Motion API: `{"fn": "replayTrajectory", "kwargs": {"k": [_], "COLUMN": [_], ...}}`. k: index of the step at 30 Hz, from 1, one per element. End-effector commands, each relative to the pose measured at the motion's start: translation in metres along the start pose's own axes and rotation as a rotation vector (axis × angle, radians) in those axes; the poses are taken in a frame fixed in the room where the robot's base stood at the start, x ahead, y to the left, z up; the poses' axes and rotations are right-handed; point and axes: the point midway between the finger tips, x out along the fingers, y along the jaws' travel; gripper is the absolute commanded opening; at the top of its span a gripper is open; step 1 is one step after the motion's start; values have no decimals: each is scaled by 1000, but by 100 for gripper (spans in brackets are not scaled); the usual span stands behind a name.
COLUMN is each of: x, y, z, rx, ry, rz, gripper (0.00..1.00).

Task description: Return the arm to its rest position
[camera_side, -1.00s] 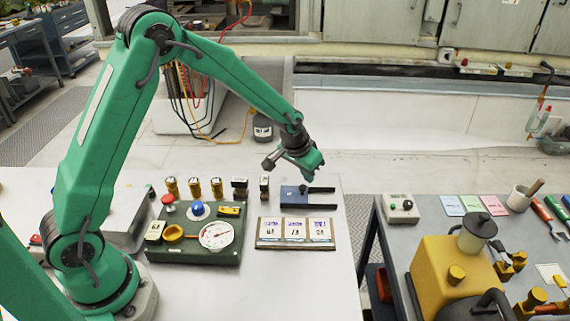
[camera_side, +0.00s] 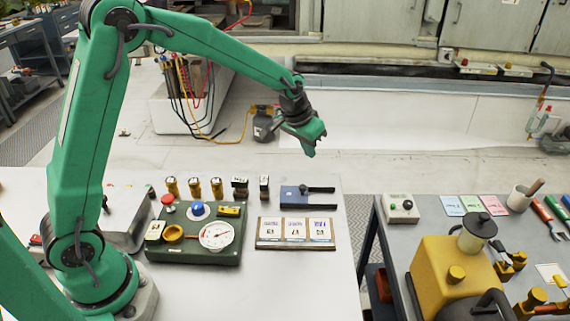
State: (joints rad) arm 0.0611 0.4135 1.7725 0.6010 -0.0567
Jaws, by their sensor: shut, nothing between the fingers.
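My arm (camera_side: 85,140) is green, with its base at the lower left of the side view. It rises and reaches over to the right. My gripper (camera_side: 312,150) hangs in the air above the far edge of the white table, beyond the blue block with black prongs (camera_side: 292,197). It is shut and holds nothing. It is apart from everything on the table.
A dark green panel (camera_side: 190,254) with a gauge and knobs stands on the white table, near a card holder (camera_side: 262,245). Several small cylinders stand behind the panel. A second bench (camera_side: 400,240) at right carries a yellow machine (camera_side: 440,265). Open floor lies behind the table.

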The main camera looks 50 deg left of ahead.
Motion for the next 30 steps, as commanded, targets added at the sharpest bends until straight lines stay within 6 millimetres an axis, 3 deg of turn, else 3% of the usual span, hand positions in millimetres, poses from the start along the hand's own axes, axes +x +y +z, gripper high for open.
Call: {"fn": "replayTrajectory", "kwargs": {"k": [4, 19, 30], "x": [-12, -29, -97], "y": [0, -1, -9], "z": [0, 4, 39], "rx": [0, 0, -1], "ry": [1, 5, 36], "rz": [0, 0, -3], "gripper": [0, 0, 0]}}
